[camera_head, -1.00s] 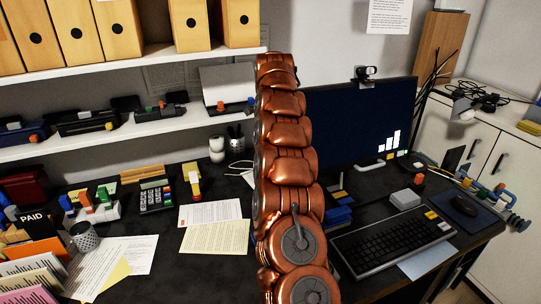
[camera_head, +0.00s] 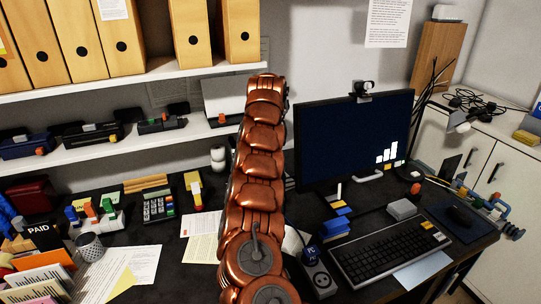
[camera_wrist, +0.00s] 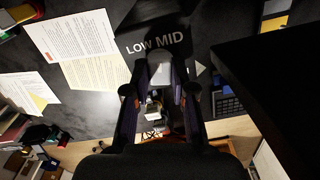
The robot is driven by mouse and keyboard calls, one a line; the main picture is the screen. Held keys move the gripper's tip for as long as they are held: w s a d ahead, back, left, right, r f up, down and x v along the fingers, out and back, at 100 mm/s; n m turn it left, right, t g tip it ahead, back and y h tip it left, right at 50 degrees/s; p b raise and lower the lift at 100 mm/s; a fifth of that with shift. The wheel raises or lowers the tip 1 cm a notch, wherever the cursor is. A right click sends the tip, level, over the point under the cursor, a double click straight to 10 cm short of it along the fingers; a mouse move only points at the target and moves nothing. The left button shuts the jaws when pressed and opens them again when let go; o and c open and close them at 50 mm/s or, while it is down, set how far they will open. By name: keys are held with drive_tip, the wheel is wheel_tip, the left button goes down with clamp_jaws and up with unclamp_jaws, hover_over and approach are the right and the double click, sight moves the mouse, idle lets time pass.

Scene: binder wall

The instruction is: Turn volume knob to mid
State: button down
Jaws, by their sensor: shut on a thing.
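In the wrist view the volume knob (camera_wrist: 160,70) is a pale grey piece in front of a dark panel lettered "LOW MID" (camera_wrist: 155,43). A white triangle mark (camera_wrist: 200,69) lies to its right. My gripper (camera_wrist: 160,82) has its two dark fingers on either side of the knob and is shut on it. The fingers hide the knob's lower part, and I cannot tell which way it points. In the head view my copper arm covers the knob and the gripper.
A monitor (camera_head: 345,130) showing white bars stands right of my arm, with a keyboard (camera_head: 390,248) in front. Shelves (camera_head: 150,77) with binders and staplers run above the desk.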

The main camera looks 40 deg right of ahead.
drive_tip(key=shift+m+p, duration=0.6)
drive_tip(key=shift+p, duration=0.3)
drive_tip(key=c, duration=1)
unclamp_jaws()
drive_tip(key=shift+o, duration=0.2)
drive_tip(key=shift+f+b, duration=0.25)
drive_tip(key=shift+b, duration=0.5)
